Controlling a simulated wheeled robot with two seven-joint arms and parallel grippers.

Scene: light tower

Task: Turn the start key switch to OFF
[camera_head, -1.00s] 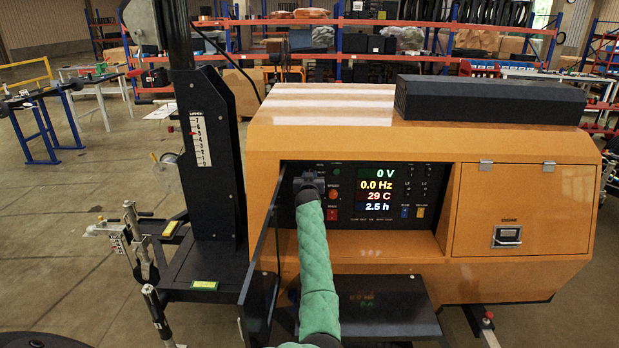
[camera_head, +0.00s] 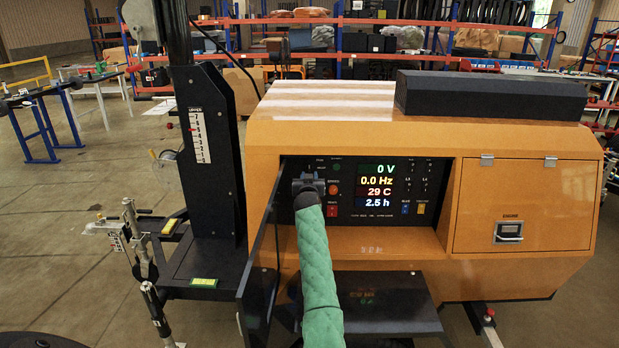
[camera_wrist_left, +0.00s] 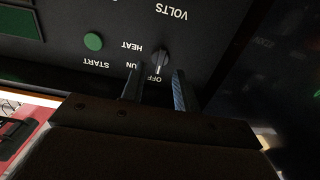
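The start key switch (camera_wrist_left: 161,59) is a small dark knob on the black control panel (camera_head: 430,212). The wrist view shows its labels upside down. A pale mark on the knob appears to point toward OFF. My left gripper (camera_wrist_left: 157,85) is open, with one fingertip on each side of the knob and slightly short of it. Gaps show between knob and fingers. In the head view my left gripper (camera_head: 308,183) is at the panel's left side and hides the switch. The displays (camera_head: 377,185) read 0 V, 0.0 Hz, 29 C and 2.5 h. My right gripper is not in view.
The open panel door (camera_head: 262,262) stands close left of my left arm. A dark shelf (camera_head: 385,305) juts out below the panel. The black mast (camera_head: 210,160) stands left of the orange housing (camera_head: 350,140). A green button (camera_wrist_left: 93,41) sits near the switch.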

